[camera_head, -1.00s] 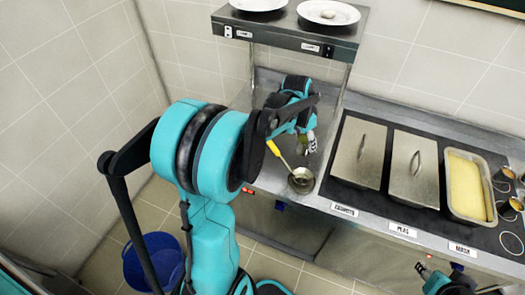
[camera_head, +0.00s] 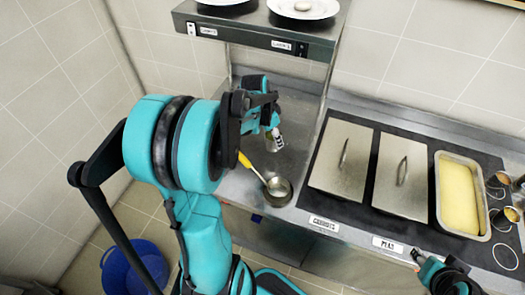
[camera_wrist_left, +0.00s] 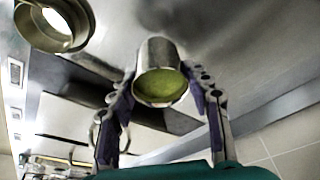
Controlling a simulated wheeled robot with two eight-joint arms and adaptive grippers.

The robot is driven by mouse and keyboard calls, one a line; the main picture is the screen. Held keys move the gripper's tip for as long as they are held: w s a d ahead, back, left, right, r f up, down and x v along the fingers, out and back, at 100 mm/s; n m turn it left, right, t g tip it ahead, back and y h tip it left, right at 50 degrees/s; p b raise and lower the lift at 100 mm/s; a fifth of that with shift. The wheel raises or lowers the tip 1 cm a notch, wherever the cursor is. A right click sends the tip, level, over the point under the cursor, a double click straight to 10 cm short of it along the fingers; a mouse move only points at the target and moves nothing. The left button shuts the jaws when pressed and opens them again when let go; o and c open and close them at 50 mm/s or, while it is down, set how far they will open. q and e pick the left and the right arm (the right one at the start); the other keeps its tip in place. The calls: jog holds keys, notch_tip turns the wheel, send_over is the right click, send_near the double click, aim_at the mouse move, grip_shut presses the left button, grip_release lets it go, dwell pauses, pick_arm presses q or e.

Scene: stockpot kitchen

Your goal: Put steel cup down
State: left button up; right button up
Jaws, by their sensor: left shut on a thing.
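The steel cup (camera_wrist_left: 158,52) shows in the left wrist view with green contents. My left gripper (camera_wrist_left: 159,74) is shut on it, with one finger on each side. In the head view my left gripper (camera_head: 274,140) is over the bare steel counter (camera_head: 300,118) below the raised shelf. The cup is too small and too covered there to make out clearly. I cannot tell whether the cup touches the counter. My right gripper (camera_head: 432,268) is at the bottom right by the counter's front edge; its fingers are too small to read.
A round steel container (camera_head: 281,194) with a yellow-handled ladle (camera_head: 247,162) stands just in front of my left gripper. Lidded pans (camera_head: 341,160) and a tray of yellow food (camera_head: 459,196) fill the right. The shelf (camera_head: 262,31) with plates overhangs behind.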

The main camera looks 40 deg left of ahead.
pick_arm(q)
jog(key=shift+s+a+f+b, duration=0.3)
jog(key=shift+s+a+f, duration=0.65)
jog(key=shift+s, duration=0.15)
jog(key=shift+f+b, duration=0.85)
jog(key=shift+f, duration=1.15)
jog(key=shift+f, duration=0.1)
jog(key=o, duration=1.3)
